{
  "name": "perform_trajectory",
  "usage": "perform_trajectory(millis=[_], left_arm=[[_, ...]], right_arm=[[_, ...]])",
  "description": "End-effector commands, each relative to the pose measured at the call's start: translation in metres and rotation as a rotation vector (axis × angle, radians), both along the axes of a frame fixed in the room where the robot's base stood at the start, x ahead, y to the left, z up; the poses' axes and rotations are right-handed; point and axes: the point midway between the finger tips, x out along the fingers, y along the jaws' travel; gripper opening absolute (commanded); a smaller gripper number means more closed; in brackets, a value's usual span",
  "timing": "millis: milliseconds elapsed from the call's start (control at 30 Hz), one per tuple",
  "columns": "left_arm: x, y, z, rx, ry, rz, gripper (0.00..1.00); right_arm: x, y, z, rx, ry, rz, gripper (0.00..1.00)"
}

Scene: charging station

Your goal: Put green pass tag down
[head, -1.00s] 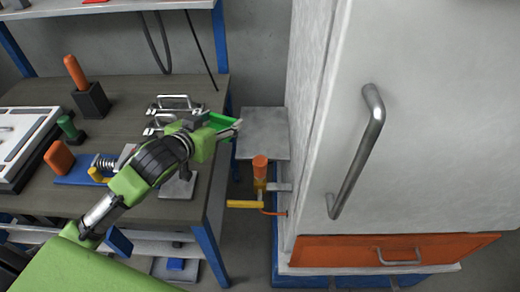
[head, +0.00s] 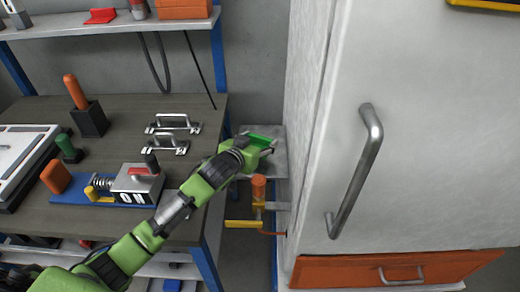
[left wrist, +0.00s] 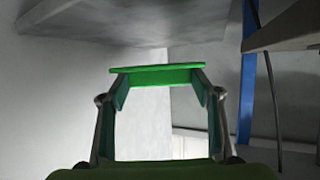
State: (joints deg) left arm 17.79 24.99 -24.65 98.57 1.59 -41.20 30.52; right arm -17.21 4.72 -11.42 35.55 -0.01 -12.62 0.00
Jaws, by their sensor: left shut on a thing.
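The green pass tag (head: 260,137) is a flat green piece at the tip of my left gripper (head: 262,147). In the left wrist view the tag (left wrist: 157,70) lies across the ends of the two fingers of my left gripper (left wrist: 158,88), which are shut on it. In the head view the tag and fingertips are over the grey plate (head: 278,164) between the workbench and the white cabinet. I cannot tell whether the tag touches the plate. My right gripper is not in view.
The tall white cabinet (head: 430,170) with a metal handle (head: 357,170) stands close on the right. An orange-topped post (head: 258,188) with yellow pipe is just below the plate. The workbench (head: 122,130) on the left carries handles, a blue-based fixture and holders.

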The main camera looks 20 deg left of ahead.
Motion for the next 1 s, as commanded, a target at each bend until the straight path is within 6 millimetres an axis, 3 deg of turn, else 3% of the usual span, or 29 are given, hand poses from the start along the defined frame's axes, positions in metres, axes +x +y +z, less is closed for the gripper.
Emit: perform_trajectory(millis=[300,633,667,700,1000], left_arm=[[0.004,-0.004,-0.036,0.0,0.001,-0.001,0.44],[0.004,-0.004,-0.039,-0.001,0.0,-0.001,0.44],[0.004,-0.003,-0.038,-0.001,0.0,-0.001,0.63],[0.004,-0.003,-0.038,0.0,0.0,-0.001,0.74],[0.004,-0.003,-0.038,0.0,0.0,-0.001,0.75]], right_arm=[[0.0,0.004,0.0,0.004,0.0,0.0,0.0],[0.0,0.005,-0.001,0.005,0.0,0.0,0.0],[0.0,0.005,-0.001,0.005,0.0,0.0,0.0],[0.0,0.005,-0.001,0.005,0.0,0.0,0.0],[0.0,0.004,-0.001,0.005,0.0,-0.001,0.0]])
